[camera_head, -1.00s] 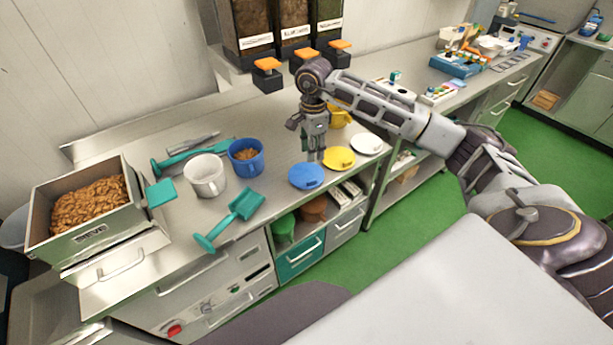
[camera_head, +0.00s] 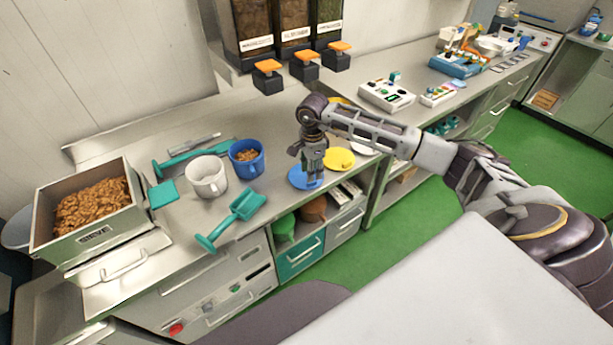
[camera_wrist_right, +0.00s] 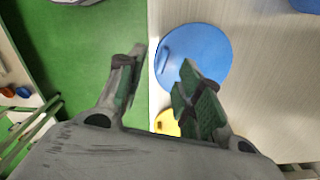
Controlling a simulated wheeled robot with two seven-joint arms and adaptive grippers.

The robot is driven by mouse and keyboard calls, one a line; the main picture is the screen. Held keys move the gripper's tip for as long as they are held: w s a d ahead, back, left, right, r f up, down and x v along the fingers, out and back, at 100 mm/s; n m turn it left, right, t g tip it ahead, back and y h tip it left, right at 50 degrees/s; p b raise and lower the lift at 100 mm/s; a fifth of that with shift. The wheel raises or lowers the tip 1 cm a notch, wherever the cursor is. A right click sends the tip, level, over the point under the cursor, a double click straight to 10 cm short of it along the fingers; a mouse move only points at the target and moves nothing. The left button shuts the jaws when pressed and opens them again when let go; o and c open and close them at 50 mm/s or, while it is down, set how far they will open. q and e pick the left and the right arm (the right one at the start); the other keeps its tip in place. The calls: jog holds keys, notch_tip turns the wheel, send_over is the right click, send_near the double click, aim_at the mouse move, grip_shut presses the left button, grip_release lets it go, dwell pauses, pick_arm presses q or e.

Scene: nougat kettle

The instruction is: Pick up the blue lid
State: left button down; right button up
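The blue lid (camera_head: 299,182) lies flat on the steel counter near its front edge, to the right of the cups. My right gripper (camera_head: 312,179) points down over the lid and hides part of it. In the right wrist view the blue lid (camera_wrist_right: 205,50) shows with a small raised grip near its edge. The open fingers of the right gripper (camera_wrist_right: 160,78) are spread, with the lid's edge between and beyond them. Nothing is held, and I cannot tell whether the fingers touch the lid. My left gripper is out of view.
A yellow lid (camera_head: 341,158) lies just behind the blue one, and a white lid (camera_head: 361,148) is partly hidden by my arm. A blue mug (camera_head: 246,169), a white mug (camera_head: 207,183) and a teal scoop (camera_head: 232,220) stand or lie to the left.

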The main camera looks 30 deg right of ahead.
jog(key=shift+f, duration=0.15)
jog(key=shift+w+a+f+p, duration=0.1)
jog(key=shift+f+p, duration=0.25)
jog(key=shift+f, duration=0.5)
jog(key=shift+w+a+f+p, duration=0.1)
jog(key=shift+f+p, duration=0.25)
jog(key=shift+f, duration=1.35)
grip_shut()
